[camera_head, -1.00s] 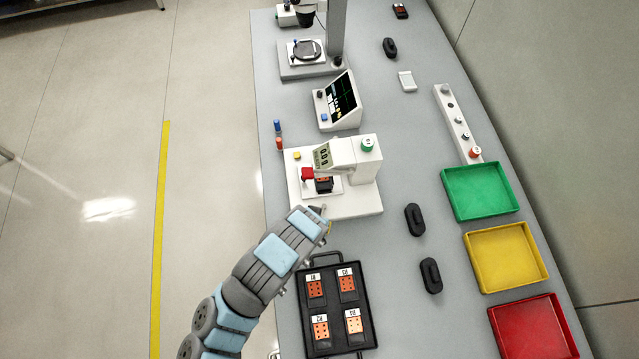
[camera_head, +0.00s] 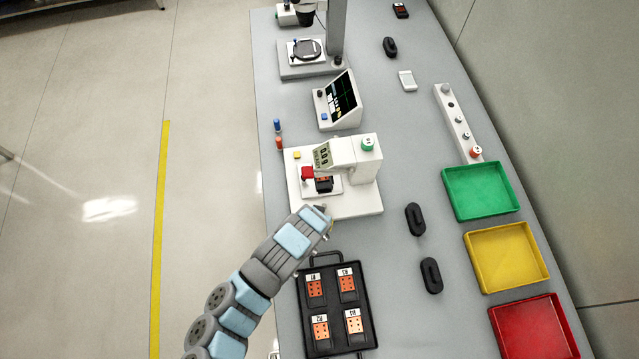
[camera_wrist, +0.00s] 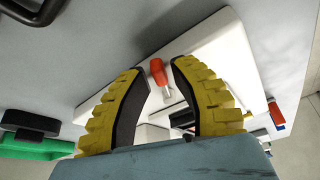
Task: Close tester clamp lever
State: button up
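In the wrist view my gripper (camera_wrist: 155,75) is open, with yellow ribbed fingers and black pads. A red handle on a metal stem, seemingly the clamp lever (camera_wrist: 158,73), lies between the fingertips with gaps either side. I cannot make out this lever in the head view.
A black tray (camera_head: 338,270) with several orange parts lies just in front of the tester. Black holders (camera_head: 415,219) and a green bin (camera_head: 480,190) are to the right. Blue and red tools (camera_head: 278,135) stand by the tester's left back corner.

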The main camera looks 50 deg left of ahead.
jog(key=shift+f, duration=0.25)
grip_shut()
